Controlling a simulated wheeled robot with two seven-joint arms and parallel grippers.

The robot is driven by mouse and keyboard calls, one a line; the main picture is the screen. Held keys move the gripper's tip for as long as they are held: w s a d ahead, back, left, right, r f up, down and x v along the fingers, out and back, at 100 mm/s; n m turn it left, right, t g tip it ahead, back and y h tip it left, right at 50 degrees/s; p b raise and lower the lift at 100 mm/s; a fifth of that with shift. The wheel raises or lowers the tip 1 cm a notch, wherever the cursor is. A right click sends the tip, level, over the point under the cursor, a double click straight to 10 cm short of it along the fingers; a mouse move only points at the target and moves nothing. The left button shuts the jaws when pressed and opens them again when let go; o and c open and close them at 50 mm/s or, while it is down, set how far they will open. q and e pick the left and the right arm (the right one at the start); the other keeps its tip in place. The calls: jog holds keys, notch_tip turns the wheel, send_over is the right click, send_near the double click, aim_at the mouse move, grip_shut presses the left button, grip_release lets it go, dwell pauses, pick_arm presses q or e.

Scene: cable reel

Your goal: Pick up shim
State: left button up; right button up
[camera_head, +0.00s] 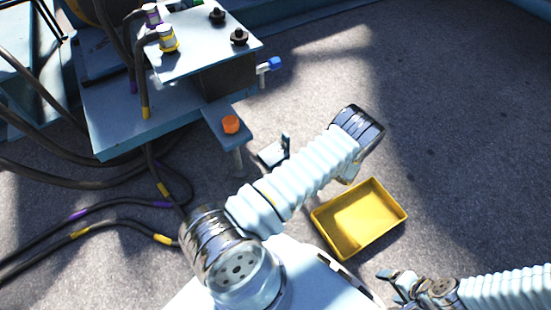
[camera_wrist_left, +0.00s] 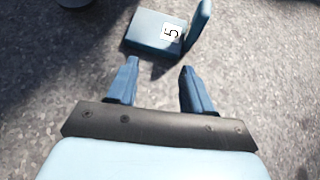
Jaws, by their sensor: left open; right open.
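The shim, a blue-grey flat block with an upright tab and a white label reading 5, lies on the ground in the left wrist view (camera_wrist_left: 152,32). In the head view, a small plate with an upright tab that looks like this shim (camera_head: 271,153) lies beyond my left arm. My left gripper (camera_wrist_left: 158,64) is open and empty, its fingertips apart from the shim and pointing towards it. In the head view my left arm largely hides this gripper. My right gripper (camera_head: 388,287) is open and empty at the lower right.
A yellow tray (camera_head: 362,217) sits on the ground right of my left arm. Dark cables (camera_head: 60,172) run across the left. The ground at right is clear.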

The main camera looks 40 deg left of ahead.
pick_arm(q)
jog(key=m+t+y, duration=0.2)
send_near(289, 140)
jog(key=x, duration=0.2)
jog(key=b+x, duration=0.1)
jog(key=x, duration=0.3)
jog(key=shift+w+f, duration=0.2)
jog(key=shift+w, duration=0.25)
jog(key=x, duration=0.2)
jog(key=b+x, duration=0.1)
jog(key=x, duration=0.3)
jog(key=shift+s+a+b, duration=0.15)
jog(key=shift+s+b, duration=0.15)
jog(key=shift+b, duration=0.05)
grip_shut()
pick_arm(e)
notch_tip(289, 140, down, 3)
jog(key=shift+d+f, duration=0.1)
jog(key=shift+f, duration=0.05)
jog(key=shift+w, duration=0.1)
pick_arm(q)
jog(key=shift+r, duration=0.1)
